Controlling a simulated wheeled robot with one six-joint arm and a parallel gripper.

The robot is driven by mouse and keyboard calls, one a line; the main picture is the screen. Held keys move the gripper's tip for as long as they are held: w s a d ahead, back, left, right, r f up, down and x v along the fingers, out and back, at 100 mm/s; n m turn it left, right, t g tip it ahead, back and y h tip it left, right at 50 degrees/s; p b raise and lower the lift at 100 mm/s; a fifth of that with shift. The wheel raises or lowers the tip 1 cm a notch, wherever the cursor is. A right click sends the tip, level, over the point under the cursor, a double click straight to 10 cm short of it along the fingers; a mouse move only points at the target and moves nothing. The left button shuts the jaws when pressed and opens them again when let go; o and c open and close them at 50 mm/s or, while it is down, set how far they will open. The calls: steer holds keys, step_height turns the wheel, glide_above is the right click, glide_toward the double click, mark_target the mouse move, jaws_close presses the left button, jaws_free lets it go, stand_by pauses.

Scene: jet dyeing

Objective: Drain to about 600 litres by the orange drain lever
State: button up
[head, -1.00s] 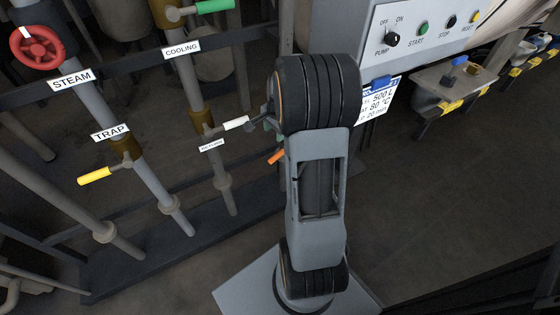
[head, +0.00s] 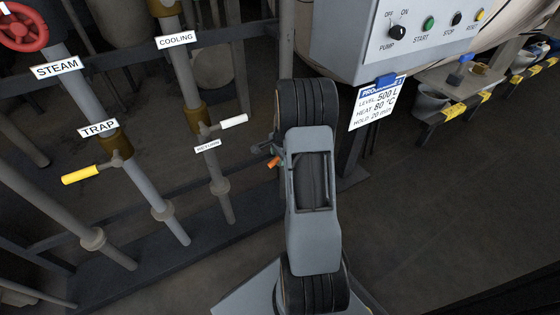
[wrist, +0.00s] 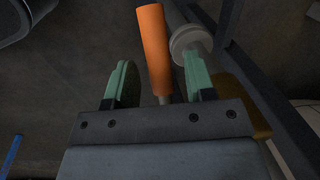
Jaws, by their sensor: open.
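The orange drain lever (wrist: 154,50) stands between the two green fingers of my gripper (wrist: 158,64) in the wrist view. The fingers are apart, with a gap on each side of the handle; the right gap looks narrower. In the head view only a small orange end of the lever (head: 273,161) shows, beside my arm. My gripper (head: 265,148) is mostly hidden behind my arm there. The lever's pivot and valve are hidden in the head view. A card (head: 378,102) on the machine reads level 500 L, heat 80 °C, hold 20 min. No level gauge is in view.
Left of my arm are pipes with a white return lever (head: 233,121), a yellow trap lever (head: 80,174) and a red steam wheel (head: 22,30). A grey control panel (head: 410,35) with a pump knob is at upper right.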

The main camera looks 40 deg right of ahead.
steer(key=shift+w+f, duration=0.1)
steer(key=shift+f, duration=0.7)
steer(key=shift+c, duration=0.4)
jaws_close()
